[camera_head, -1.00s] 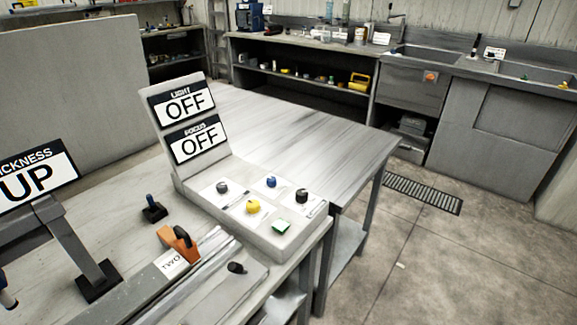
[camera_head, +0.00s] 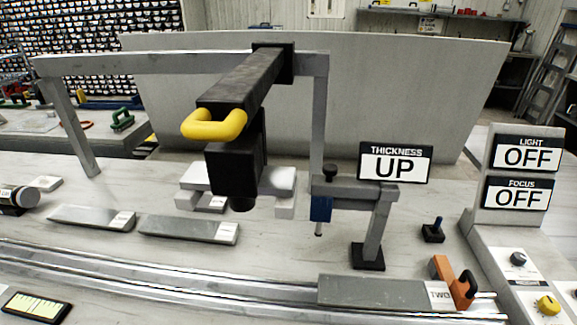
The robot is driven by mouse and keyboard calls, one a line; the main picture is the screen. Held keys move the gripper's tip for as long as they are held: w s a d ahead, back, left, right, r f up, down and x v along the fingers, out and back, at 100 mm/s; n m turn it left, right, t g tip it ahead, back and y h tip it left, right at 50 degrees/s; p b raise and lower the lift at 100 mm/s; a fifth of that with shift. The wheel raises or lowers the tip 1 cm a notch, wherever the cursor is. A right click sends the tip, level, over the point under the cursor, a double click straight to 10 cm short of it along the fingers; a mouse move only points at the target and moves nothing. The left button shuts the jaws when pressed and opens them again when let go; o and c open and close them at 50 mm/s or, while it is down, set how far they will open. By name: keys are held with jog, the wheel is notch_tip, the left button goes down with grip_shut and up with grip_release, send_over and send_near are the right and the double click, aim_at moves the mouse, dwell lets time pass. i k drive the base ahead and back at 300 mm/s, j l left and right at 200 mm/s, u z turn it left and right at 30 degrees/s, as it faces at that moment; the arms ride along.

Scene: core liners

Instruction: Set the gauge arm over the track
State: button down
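The gauge stand (camera_head: 375,225) has a grey post on a black foot behind the track. Its grey gauge arm (camera_head: 352,190) points left from the post, roughly along the track. A blue probe (camera_head: 320,208) with a black knob on top hangs at the arm's left end. The probe tip appears behind the track and clear of the bench. A sign above the arm (camera_head: 396,163) reads THICKNESS UP. The metal track (camera_head: 200,279) runs across the front of the bench, with a long grey block (camera_head: 372,292) on its right part. My gripper is not in view.
A grey gantry (camera_head: 160,63) carries a black beam with a yellow handle (camera_head: 215,124) and a black box, left of the gauge. An orange clamp (camera_head: 455,281) stands at the block's right end. A panel (camera_head: 528,153) reads LIGHT OFF, FOCUS OFF. Grey slabs (camera_head: 189,229) lie behind the track.

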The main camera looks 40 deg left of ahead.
aim_at(329, 191)
jog(key=u, duration=1)
